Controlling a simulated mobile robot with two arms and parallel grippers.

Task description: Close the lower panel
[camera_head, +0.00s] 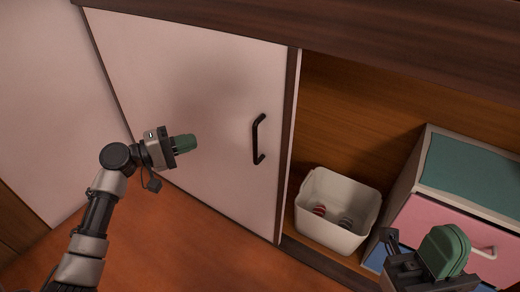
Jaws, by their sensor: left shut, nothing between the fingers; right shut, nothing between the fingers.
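A white cabinet panel (210,90) with a black bar handle (259,139) near its right edge fills the middle of the head view. The cabinet is open to the right of this panel. I cannot tell for certain which panel is the lower one. My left gripper (184,144) is shut and empty, in front of the white panel and left of the handle. I see no clear contact with the panel. My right gripper (445,251) is shut and empty at the bottom right, in front of the drawer unit and apart from the handle.
A white bin (311,228) with a few small items stands inside the open cabinet. A small drawer unit (455,219) with a teal top and pink front is to its right. A dark wooden top edge (400,45) runs above. The reddish floor (190,240) is clear.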

